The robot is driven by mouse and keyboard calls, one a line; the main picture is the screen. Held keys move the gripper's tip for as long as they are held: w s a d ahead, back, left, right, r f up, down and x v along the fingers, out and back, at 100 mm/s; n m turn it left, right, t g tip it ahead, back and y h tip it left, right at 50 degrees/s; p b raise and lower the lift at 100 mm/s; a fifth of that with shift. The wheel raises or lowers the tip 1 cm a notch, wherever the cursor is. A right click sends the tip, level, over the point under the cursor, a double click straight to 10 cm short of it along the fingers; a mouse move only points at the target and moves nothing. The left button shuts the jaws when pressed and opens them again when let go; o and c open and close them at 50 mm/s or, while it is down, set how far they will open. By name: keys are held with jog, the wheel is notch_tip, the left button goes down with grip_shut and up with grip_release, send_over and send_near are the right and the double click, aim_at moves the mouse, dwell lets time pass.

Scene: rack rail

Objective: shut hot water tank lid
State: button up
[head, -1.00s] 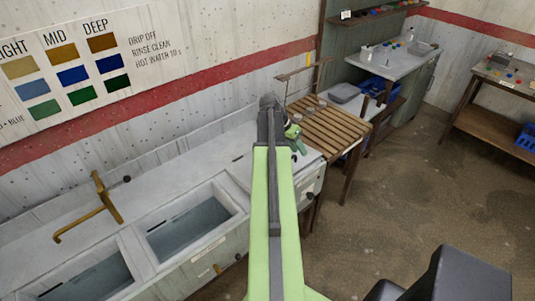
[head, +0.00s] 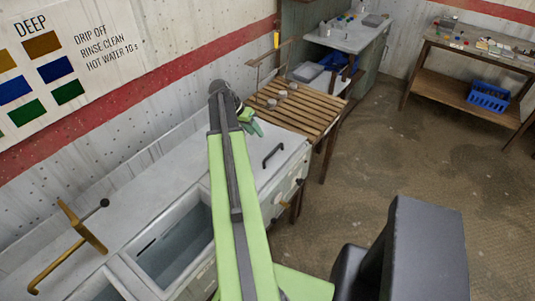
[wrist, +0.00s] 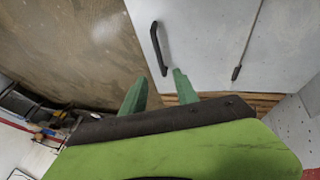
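A pale panel with a dark bar handle (head: 273,155) forms the right end of the sink counter and looks like the tank lid (head: 285,145). It appears to lie about level with the counter; I cannot tell whether it is fully shut. In the wrist view the white panel (wrist: 200,35) and its dark handle (wrist: 160,48) show beyond the fingers. My gripper (head: 252,124), with green fingers, is above the back of the counter, left of the handle. In the wrist view its fingers (wrist: 160,92) are apart with nothing between them. The gripper does not touch the handle.
An open sink basin (head: 175,245) and a brass tap (head: 80,228) are to the left. A slatted wooden rack (head: 300,108) with small round items adjoins the counter's far end. Knobs stick out of the counter's front. The floor (head: 420,150) to the right is clear.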

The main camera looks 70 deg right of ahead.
jog(key=b, duration=1)
send_over(270, 159)
jog(key=f, duration=1.1)
jog(key=shift+w+a+f, duration=0.2)
jog(key=shift+w+f, duration=0.05)
jog(key=shift+f, duration=0.15)
jog(key=shift+s+d+f+b, duration=0.2)
jog(key=shift+s+f+b, duration=0.05)
jog(key=shift+f+b, duration=0.05)
grip_shut()
jog(key=shift+w, duration=0.1)
